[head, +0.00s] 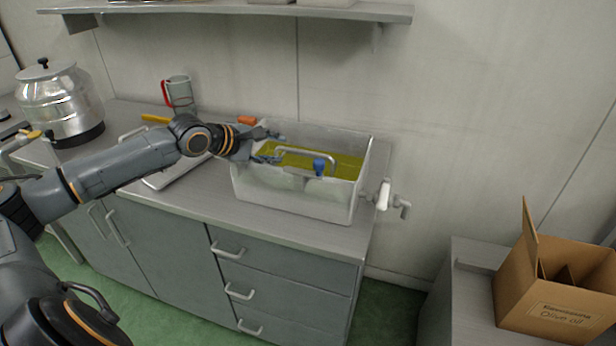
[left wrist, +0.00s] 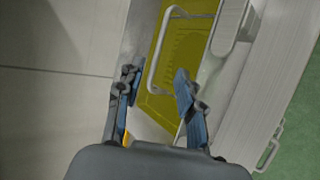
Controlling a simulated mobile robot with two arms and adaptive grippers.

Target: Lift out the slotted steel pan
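The slotted steel pan (left wrist: 190,45) lies in the yellow-green oil of a pale rectangular tank (head: 290,193) on the counter. Its surface looks yellow through the oil, and most of it is hidden in the head view. A steel bar handle (head: 305,151) arches above the oil; it also shows in the left wrist view (left wrist: 156,55). My left gripper (head: 273,148) is over the left part of the tank, beside the handle. My right gripper is not in view.
A tap (head: 384,196) sticks out from the tank's right end. A small blue object (head: 319,167) is at its front rim. A glass jug (head: 180,92) and metal urn (head: 60,100) stand left. A shelf (head: 240,10) hangs above; a cardboard box (head: 550,290) stands lower right.

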